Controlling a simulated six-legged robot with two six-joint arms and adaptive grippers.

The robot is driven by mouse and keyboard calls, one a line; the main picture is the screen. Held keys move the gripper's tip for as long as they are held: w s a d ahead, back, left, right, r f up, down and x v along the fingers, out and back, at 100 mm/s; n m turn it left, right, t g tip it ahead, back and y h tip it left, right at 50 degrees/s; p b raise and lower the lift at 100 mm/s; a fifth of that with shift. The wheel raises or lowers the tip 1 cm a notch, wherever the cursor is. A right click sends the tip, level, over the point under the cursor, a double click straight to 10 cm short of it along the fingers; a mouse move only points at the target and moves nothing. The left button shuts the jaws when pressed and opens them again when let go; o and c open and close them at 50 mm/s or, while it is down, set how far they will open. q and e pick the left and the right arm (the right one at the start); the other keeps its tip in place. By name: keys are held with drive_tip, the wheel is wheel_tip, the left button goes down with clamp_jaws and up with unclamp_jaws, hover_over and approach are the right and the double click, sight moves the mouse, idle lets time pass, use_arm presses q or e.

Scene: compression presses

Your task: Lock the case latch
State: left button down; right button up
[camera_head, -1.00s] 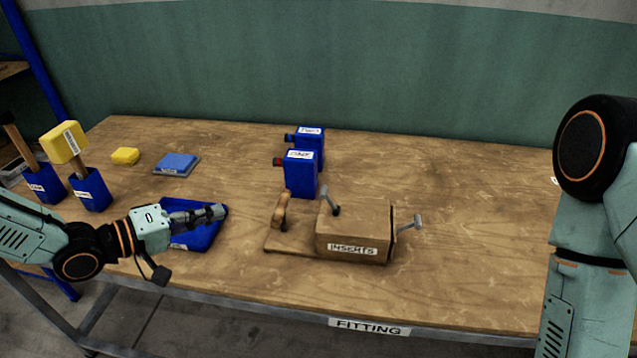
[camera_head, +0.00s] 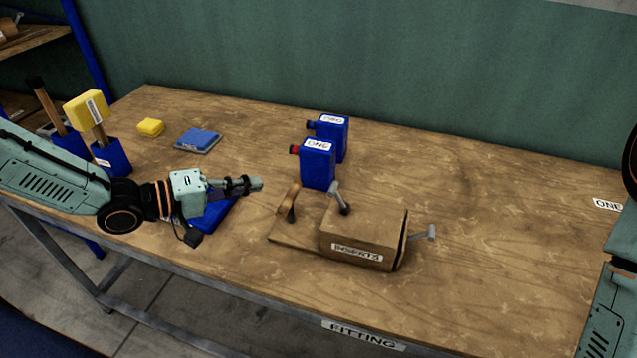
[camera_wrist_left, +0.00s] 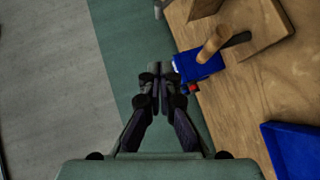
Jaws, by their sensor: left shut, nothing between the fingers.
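The case (camera_head: 362,232) is a wooden box labelled INSERTS, at the front middle of the table in the head view. A grey lever (camera_head: 340,198) stands on its top left edge, and another grey lever (camera_head: 424,234) sticks out from its right side. I cannot tell which one is the latch. A stand with an upright wooden handle (camera_head: 289,203) adjoins the case on its left. My left gripper (camera_head: 257,184) is shut and empty, to the left of the handle and apart from it. Its fingers also show in the left wrist view (camera_wrist_left: 158,75). My right gripper is out of view.
Two blue containers (camera_head: 318,165) stand behind the case. A blue tray (camera_head: 212,214) lies under my left gripper. A blue pad (camera_head: 198,140), a yellow block (camera_head: 151,127) and yellow-headed mallet (camera_head: 88,108) are at the left. The table's right half is mostly clear.

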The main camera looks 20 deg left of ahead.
sight(339, 199)
use_arm(q)
drive_tip(key=b+x, duration=0.3)
drive_tip(key=x, duration=0.4)
drive_tip(key=shift+s+d+b, duration=0.1)
drive_tip(key=shift+d+b, duration=0.05)
drive_tip(key=shift+b, duration=0.15)
drive_tip(key=w+d+f+b, duration=0.1)
drive_tip(key=w+d, duration=0.1)
drive_tip(key=d, duration=0.3)
drive_tip(key=shift+d+f, duration=0.4)
drive_tip(key=shift+w+d, duration=0.15)
